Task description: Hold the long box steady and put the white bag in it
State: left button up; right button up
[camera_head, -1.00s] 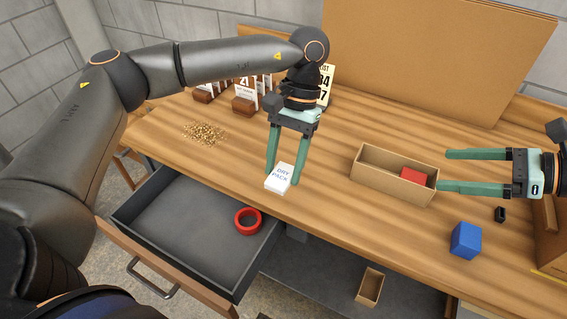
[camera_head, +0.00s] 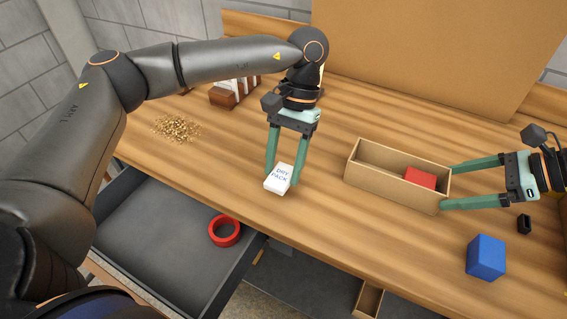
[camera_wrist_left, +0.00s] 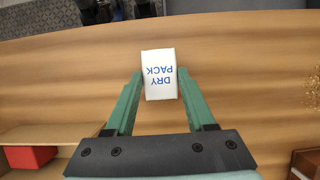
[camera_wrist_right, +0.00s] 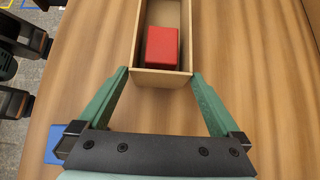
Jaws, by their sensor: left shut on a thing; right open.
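The white bag (camera_head: 280,179), marked "DRY PACK", is between the fingers of my left gripper (camera_head: 284,177), which is shut on it. It also shows in the left wrist view (camera_wrist_left: 159,75). The long box (camera_head: 392,190) is an open cardboard box on the table to the right of the bag, with a red block (camera_head: 420,178) inside at its right end. My right gripper (camera_head: 446,188) is open, its fingertips on either side of the box's right end. In the right wrist view the box end (camera_wrist_right: 161,78) lies between the fingertips; I cannot tell whether they touch it.
A blue cube (camera_head: 486,257) and a small black object (camera_head: 524,224) lie near the right arm. An open drawer (camera_head: 165,245) at the front left holds a red ring (camera_head: 224,231). Grains (camera_head: 176,128) are scattered at the left. The table between bag and box is clear.

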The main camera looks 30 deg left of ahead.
pick_arm(q)
jog(key=shift+f+b, duration=0.8)
jog(key=shift+f, duration=0.1)
pick_arm(e)
jog(key=x, duration=0.2)
jog(key=shift+a+f, duration=0.15)
jog(key=shift+f, duration=0.1)
pick_arm(q)
jog(key=shift+f+b, duration=0.35)
jog(key=shift+f, duration=0.05)
pick_arm(e)
jog(key=shift+x, duration=0.8)
jog(key=shift+a+r, duration=0.1)
jog(key=shift+r, duration=0.05)
jog(key=shift+c, duration=0.2)
jog(key=c, duration=0.6)
jog(key=shift+c, duration=0.2)
